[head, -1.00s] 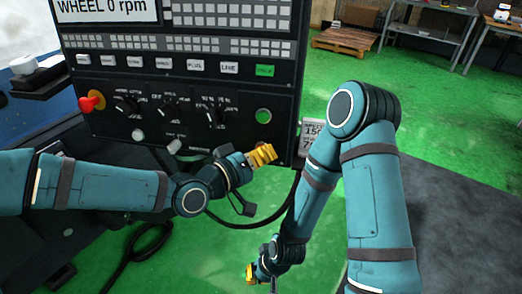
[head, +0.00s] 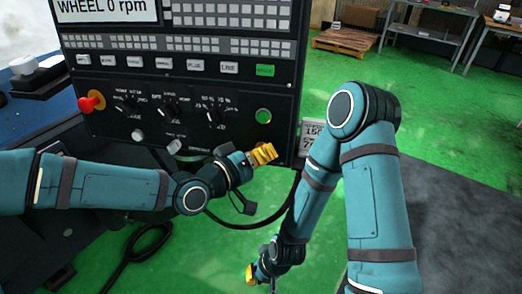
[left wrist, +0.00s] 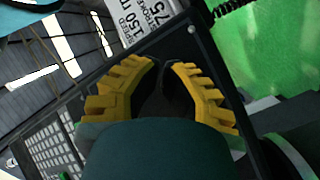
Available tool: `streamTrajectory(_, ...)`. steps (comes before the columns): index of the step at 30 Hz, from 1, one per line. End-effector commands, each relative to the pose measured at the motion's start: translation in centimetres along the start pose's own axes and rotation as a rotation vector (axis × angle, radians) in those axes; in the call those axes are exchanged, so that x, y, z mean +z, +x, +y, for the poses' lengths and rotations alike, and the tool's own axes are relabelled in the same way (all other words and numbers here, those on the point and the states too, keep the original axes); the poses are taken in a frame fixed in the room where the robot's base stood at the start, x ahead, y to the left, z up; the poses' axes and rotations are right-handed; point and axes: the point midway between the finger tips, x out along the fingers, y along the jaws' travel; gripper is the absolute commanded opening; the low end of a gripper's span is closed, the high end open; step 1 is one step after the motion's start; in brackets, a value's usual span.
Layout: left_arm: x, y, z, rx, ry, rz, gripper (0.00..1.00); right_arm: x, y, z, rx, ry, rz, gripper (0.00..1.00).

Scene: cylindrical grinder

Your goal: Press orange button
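A small orange button (head: 263,144) is on the lower right of the dark control panel in the head view, below a green round button (head: 263,116). Its lower part is hidden behind my left gripper. My left gripper (head: 265,154) has yellow fingers and is just in front of and below the orange button; I cannot tell if it touches. In the left wrist view the left gripper's (left wrist: 167,66) fingertips are drawn together with nothing held, and the button does not show. My right gripper (head: 250,274) hangs low, away from the panel, mostly hidden.
A red knob on a yellow base (head: 91,101) sits at the panel's left. Dials and white knobs line the panel's (head: 190,140) lower half. A label plate (head: 312,132) is to its right. A cable hangs below. Green floor (head: 440,130) is open at right, with a pallet (head: 345,40) behind.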

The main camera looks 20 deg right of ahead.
Motion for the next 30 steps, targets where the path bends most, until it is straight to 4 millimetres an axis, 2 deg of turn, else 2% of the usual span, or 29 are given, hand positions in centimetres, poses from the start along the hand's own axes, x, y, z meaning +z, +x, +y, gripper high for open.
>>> streamTrajectory(9,0.6,-1.1,0.6,-0.001,-0.001,0.000,0.00,0.0,-0.1,0.0,0.000,0.000,0.000,0.00)
streamTrajectory(20,0.7,-1.4,0.7,-0.001,0.000,0.000,0.00,0.0,-0.2,-0.1,0.000,0.000,0.000,0.00)
streamTrajectory(30,1.9,-3.7,2.0,0.000,0.001,-0.001,0.00,-0.1,-0.7,-0.3,0.000,0.000,0.000,0.00)
